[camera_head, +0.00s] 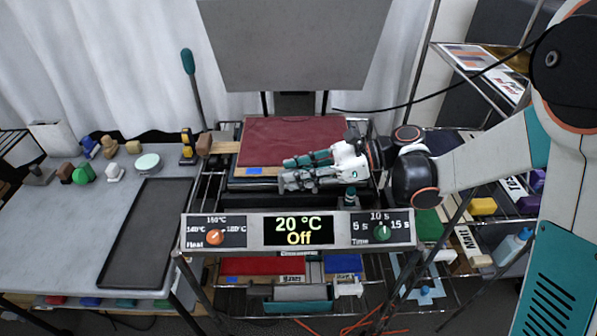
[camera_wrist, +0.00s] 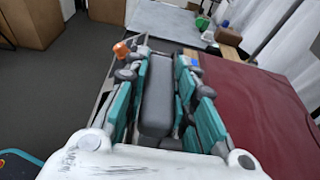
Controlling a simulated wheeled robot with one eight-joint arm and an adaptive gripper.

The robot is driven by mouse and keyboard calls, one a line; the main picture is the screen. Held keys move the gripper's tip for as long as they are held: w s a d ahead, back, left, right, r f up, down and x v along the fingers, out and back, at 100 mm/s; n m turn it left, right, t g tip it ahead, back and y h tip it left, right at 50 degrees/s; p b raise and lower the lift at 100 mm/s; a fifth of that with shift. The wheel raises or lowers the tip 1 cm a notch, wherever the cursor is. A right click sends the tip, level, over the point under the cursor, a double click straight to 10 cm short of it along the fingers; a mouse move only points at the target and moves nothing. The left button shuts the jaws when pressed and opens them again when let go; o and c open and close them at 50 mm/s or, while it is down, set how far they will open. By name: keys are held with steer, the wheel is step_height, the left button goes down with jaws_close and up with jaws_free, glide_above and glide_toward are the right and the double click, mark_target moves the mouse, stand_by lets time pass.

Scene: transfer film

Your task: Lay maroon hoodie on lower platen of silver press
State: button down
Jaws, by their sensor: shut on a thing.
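The maroon hoodie (camera_head: 295,135) lies flat as a folded rectangle over the lower platen (camera_head: 242,184) of the silver press. The press's grey upper platen (camera_head: 295,45) is raised high above it. My gripper (camera_head: 288,173) is at the hoodie's front edge, low over the front of the press. In the wrist view, my gripper (camera_wrist: 160,95) is shut on a dark grey rounded bar (camera_wrist: 156,100). The hoodie (camera_wrist: 255,100) spreads just right of the fingers there. My gripper hides part of the hoodie's front right edge; I cannot tell whether they touch.
The control panel (camera_head: 300,231) in front reads 20 °C, Off. A grey table (camera_head: 60,235) with a black tray (camera_head: 148,235) and several small items stands left. A wire shelf (camera_head: 485,75) stands right; a black cable hangs above.

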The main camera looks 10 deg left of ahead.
steer(key=shift+f, duration=0.3)
steer(key=c, duration=1.2)
jaws_free()
steer(key=shift+c, duration=0.2)
steer(key=v, duration=0.7)
steer(key=shift+d, duration=0.3)
